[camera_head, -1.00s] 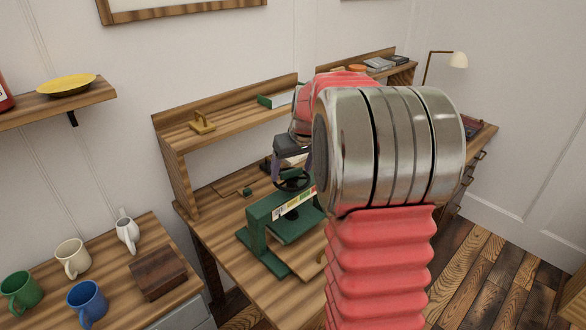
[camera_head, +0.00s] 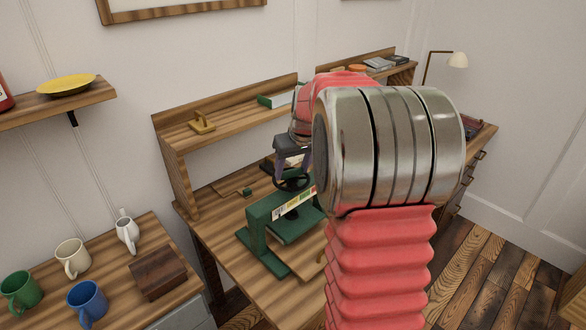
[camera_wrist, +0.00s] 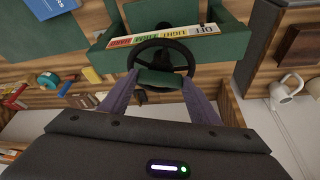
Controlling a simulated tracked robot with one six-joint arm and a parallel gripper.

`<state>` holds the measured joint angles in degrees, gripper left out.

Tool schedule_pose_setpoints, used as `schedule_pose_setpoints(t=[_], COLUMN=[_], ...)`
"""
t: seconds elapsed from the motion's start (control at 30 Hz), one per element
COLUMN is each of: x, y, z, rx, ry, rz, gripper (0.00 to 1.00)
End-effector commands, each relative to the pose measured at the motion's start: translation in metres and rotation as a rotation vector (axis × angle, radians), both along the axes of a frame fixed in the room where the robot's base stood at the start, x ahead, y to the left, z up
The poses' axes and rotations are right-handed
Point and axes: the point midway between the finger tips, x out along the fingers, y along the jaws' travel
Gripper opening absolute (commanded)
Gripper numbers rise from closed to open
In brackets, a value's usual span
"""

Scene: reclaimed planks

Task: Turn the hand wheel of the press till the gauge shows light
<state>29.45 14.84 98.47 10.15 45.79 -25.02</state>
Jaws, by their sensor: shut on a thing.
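The green press (camera_head: 258,232) stands on the wooden desk. Its black hand wheel (camera_head: 291,183) lies flat on top, above a striped gauge (camera_head: 294,203). My gripper (camera_head: 292,171) points down at the wheel and is shut on it. In the wrist view the purple fingers of my gripper (camera_wrist: 159,83) reach the near rim of the wheel (camera_wrist: 161,44), one on each side. The gauge (camera_wrist: 165,37) appears upside down there, with coloured bands and lettering including OFF and LIGHT. I cannot make out its pointer. My arm hides the press's right side in the head view.
A side table at left holds several mugs (camera_head: 87,300) and a wooden box (camera_head: 158,273). A raised shelf (camera_head: 230,122) runs behind the press. Small items lie on the desk beside the press. A lamp (camera_head: 457,60) stands at the far right.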

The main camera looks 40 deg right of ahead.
Motion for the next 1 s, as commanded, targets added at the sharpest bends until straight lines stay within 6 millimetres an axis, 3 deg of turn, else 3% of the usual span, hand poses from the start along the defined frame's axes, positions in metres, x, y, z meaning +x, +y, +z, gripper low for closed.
schedule_pose_setpoints(t=[0.47, 1.0], x=[0.001, 0.0024], y=[0.0019, 0.0043], z=[0.0006, 0.0006], rx=[-0.001, -0.001], ry=[-0.001, -0.002], rz=[-0.124, -0.464], gripper=[0.34, 0.34])
